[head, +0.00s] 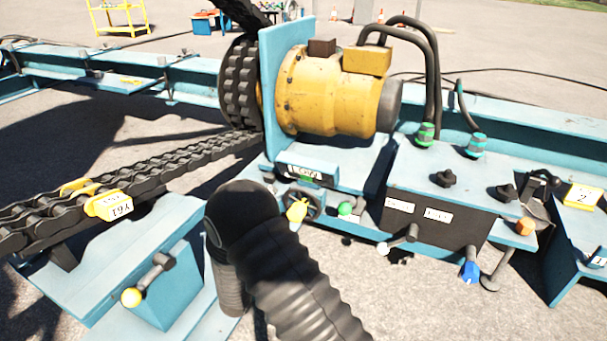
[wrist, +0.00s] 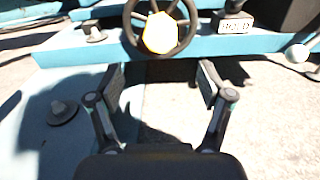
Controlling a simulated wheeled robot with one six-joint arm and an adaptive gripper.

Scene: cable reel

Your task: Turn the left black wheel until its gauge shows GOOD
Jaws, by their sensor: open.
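A black spoked wheel with a yellow hub (wrist: 160,33) is at the top middle of the wrist view, its upper rim cut off by the frame. In the head view the wheel (head: 298,210) sits on the blue frame below the yellow motor, just right of my arm. My gripper (wrist: 160,78) is open and empty, its two fingers apart below the wheel in the wrist picture, not closed on it. In the head view my black arm hides the gripper. I cannot make out a gauge reading GOOD. A second matching spoked wheel is not clearly in view.
A small label plate (wrist: 236,27) is right of the wheel. Bare ground shows below the frame.

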